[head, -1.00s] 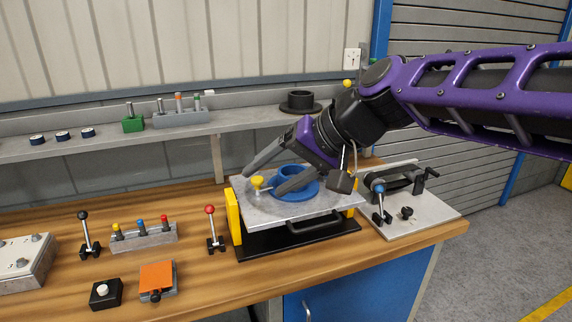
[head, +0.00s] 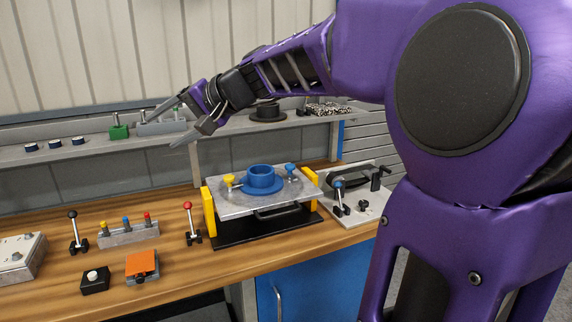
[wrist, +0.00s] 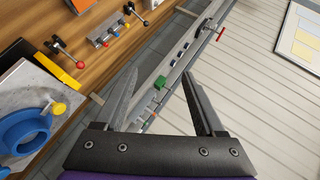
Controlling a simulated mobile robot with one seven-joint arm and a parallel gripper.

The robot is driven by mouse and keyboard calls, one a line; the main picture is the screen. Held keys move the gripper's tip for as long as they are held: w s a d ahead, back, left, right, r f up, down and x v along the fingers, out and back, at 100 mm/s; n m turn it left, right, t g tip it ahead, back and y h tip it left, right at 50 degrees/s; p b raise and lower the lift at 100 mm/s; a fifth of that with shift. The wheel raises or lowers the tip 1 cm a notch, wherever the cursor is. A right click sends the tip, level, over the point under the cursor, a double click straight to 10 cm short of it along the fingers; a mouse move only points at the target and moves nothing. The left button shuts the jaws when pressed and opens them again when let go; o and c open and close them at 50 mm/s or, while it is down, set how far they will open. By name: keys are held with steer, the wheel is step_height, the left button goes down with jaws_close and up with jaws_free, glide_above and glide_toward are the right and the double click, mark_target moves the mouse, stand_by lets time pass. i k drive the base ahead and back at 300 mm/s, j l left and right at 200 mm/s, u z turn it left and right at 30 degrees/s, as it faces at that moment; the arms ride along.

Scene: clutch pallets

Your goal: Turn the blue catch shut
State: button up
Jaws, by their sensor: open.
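The blue catch (head: 290,170) stands at the right of a grey plate (head: 240,206), just right of a blue flanged ring (head: 262,178). I cannot tell whether its arm lies over the ring's flange. A yellow catch (head: 229,181) stands at the ring's left; it also shows in the wrist view (wrist: 58,108), beside part of the ring. My gripper (head: 163,133) is open and empty, up and left of the plate, in front of the shelf. In the wrist view its two fingers (wrist: 160,75) are spread with nothing between them.
Yellow blocks (head: 208,213) flank the plate. A red-knobbed lever (head: 191,222) stands left of it, and a fixture with a blue-knobbed lever (head: 338,187) right of it. The shelf (head: 95,146) behind carries a green block (head: 119,132) and a black flanged part (head: 267,112).

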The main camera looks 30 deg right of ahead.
mark_target(290, 167)
steer(key=i+l, duration=0.15)
steer(key=l, duration=0.2)
steer(key=i+l+z, duration=0.15)
steer(key=l, duration=0.2)
steer(key=i+l, duration=0.15)
steer(key=l, duration=0.2)
steer(key=i+l+z, duration=0.1)
steer(key=l, duration=0.2)
